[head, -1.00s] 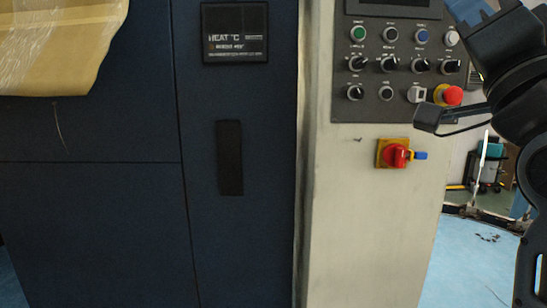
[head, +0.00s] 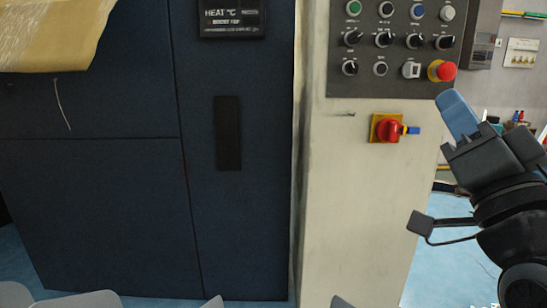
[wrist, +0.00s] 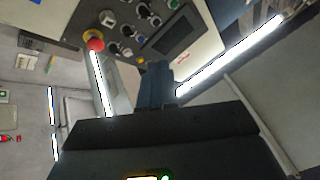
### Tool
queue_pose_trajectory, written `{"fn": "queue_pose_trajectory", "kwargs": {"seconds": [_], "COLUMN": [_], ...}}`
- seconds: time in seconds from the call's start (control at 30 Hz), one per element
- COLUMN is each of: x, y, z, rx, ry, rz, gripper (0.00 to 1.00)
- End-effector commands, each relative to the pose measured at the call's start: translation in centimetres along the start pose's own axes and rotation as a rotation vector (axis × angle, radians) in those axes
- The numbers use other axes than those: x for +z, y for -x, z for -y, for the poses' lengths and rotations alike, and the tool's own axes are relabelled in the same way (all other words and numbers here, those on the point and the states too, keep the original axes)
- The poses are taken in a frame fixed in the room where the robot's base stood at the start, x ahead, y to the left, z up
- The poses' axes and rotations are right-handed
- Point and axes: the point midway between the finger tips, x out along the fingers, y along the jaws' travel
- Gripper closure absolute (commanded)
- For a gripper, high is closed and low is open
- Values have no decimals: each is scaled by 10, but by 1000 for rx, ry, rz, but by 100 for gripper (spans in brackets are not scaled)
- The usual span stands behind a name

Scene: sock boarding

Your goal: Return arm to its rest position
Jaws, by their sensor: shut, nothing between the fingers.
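My gripper (head: 449,97) is at the right of the head view, its blue fingers together, pointing up and slightly left. It is shut and empty. It appears just right of the cream panel's edge, below the red emergency stop button (head: 441,71); the gap between them cannot be judged. In the wrist view the closed fingers (wrist: 155,68) point at the control panel (wrist: 150,30), with nothing between them.
A dark blue machine cabinet (head: 90,190) fills the left, with yellowish cloth (head: 50,35) over its top corner. The cream panel (head: 355,200) carries a red rotary switch (head: 388,131). Blue floor (head: 455,240) shows at the right.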

Motion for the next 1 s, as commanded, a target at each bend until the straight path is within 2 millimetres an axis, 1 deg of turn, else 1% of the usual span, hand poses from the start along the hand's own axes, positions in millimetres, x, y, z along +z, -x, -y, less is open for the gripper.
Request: {"fn": "queue_pose_trajectory", "kwargs": {"seconds": [0.03, 0.17, 0.2, 0.37, 0.4, 0.47, 0.5, 0.57, 0.6, 0.67, 0.73, 0.83, 1.0], "x": [16, 47, 54, 82, 87, 94, 99, 104, 106, 110, 112, 113, 107], "y": [19, 65, 80, 140, 156, 179, 195, 219, 234, 258, 286, 324, 386], "z": [-10, -29, -34, -49, -52, -56, -58, -60, -61, -62, -62, -60, -53], "rx": [26, 79, 93, 148, 161, 178, 189, 205, 214, 228, 242, 260, 281], "ry": [15, 66, 81, 145, 161, 186, 201, 226, 242, 268, 296, 337, 403], "rz": [32, 98, 117, 202, 224, 257, 280, 315, 338, 374, 417, 479, 587], "gripper": [100, 100, 100, 100, 100, 100, 100, 100, 100, 100, 100, 100, 100]}}
